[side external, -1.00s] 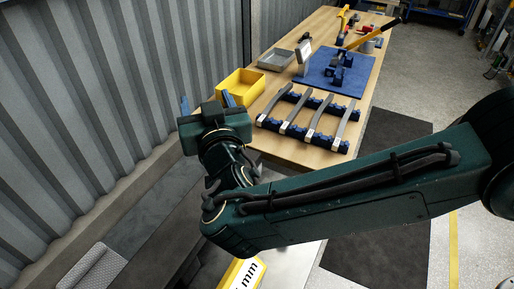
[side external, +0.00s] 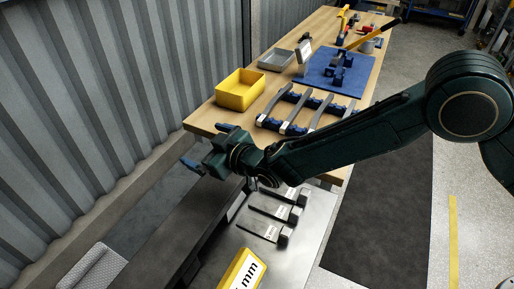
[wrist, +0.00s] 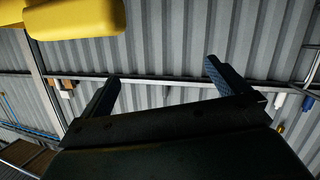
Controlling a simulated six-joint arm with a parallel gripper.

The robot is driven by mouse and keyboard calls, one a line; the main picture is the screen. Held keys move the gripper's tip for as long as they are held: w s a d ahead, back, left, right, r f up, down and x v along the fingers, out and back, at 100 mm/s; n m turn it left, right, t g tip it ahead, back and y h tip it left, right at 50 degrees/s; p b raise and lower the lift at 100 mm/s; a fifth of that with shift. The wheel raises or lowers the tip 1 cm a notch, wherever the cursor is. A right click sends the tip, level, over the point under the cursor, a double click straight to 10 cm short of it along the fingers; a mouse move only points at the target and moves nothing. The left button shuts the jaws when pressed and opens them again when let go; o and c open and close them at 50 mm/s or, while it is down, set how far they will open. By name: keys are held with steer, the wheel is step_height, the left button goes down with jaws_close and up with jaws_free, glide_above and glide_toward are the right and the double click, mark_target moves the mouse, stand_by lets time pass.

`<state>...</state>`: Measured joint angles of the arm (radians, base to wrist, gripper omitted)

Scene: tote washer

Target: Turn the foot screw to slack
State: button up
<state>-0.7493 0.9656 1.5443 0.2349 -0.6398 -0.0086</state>
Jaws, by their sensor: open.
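My gripper (side external: 206,146) is open and empty, held in the air off the near left corner of the wooden bench. Its two blue fingers point left toward the corrugated wall. In the wrist view the fingers (wrist: 162,76) are spread wide with nothing between them, facing the wall. I cannot make out a foot screw in either view. It may be hidden or out of frame.
The wooden bench (side external: 204,118) bears a yellow bin (side external: 240,95), a grey tray (side external: 275,60), blue racks with grey bars and a blue mat (side external: 360,72). Labelled metal pieces (side external: 268,212) lie on a steel surface below. A yellow object (wrist: 75,20) fills the wrist view's upper left.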

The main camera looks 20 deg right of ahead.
steer(key=shift+d+f+n+g+y, duration=0.4)
steer(key=shift+d+f+g+y, duration=0.15)
steer(key=shift+f+y, duration=0.2)
steer(key=shift+s+d+f+y, duration=0.1)
steer(key=shift+d+f+y, duration=0.1)
steer(key=shift+d+y, duration=0.05)
steer(key=shift+s+d+n+y, duration=0.1)
steer(key=shift+d+n+y, duration=0.2)
steer(key=shift+d+y, duration=0.3)
steer(key=shift+t+y, duration=0.25)
steer(key=shift+y, duration=0.65)
steer(key=d, duration=0.1)
steer(key=d+r, duration=0.1)
steer(key=d, duration=0.1)
steer(key=d+r, duration=0.1)
steer(key=d, duration=0.1)
steer(key=shift+d+r+m+t, duration=0.3)
steer(key=shift+d+r+m, duration=0.2)
steer(key=shift+d, duration=0.15)
steer(key=shift+f, duration=0.15)
